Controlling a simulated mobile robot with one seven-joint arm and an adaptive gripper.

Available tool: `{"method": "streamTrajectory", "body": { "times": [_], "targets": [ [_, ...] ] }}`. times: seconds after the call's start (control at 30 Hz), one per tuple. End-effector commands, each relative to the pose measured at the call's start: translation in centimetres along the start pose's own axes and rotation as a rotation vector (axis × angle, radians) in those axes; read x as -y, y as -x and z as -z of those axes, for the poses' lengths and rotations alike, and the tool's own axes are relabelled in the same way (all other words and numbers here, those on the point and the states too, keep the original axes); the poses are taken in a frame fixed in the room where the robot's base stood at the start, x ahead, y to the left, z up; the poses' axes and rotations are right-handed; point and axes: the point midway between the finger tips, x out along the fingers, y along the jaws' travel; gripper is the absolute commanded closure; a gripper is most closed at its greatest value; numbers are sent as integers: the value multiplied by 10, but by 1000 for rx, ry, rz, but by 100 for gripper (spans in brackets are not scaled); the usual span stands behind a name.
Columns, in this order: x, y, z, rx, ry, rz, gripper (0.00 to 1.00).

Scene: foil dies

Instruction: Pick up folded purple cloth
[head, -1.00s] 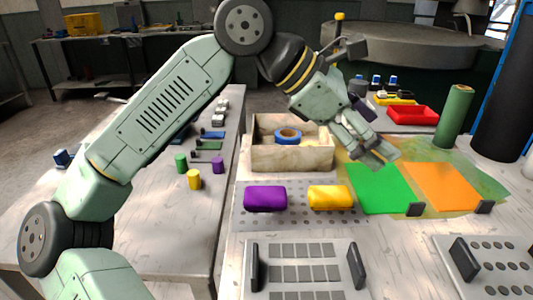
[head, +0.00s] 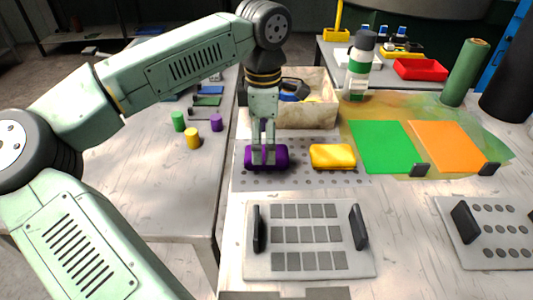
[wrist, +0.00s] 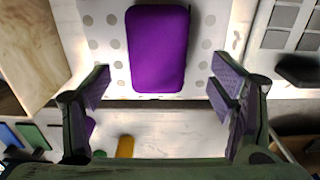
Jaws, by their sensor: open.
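The folded purple cloth (head: 281,158) lies on a perforated plate, left of a folded yellow cloth (head: 333,156). In the wrist view the purple cloth (wrist: 158,50) lies ahead of and between my two spread fingers (wrist: 164,95). The jaws are open with nothing between them. I cannot tell from these views how far above the cloth the fingertips are.
A wooden bin (head: 310,110) with a blue roll stands behind the cloths. A white and green bottle (head: 359,70) stands right of it. Green (head: 385,147) and orange (head: 446,146) sheets lie to the right. A plate with grey squares (head: 310,262) and black handles lies in front.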

Motion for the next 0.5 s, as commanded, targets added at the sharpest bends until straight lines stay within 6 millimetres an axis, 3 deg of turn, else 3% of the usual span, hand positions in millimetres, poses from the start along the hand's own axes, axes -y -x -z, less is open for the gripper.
{"method": "streamTrajectory", "body": {
  "times": [0.2, 0.5],
  "targets": [
    [-2, -29, 0, 1, -1, 1, 22],
    [-3, -36, 0, 2, 0, -2, 22]
  ]
}}
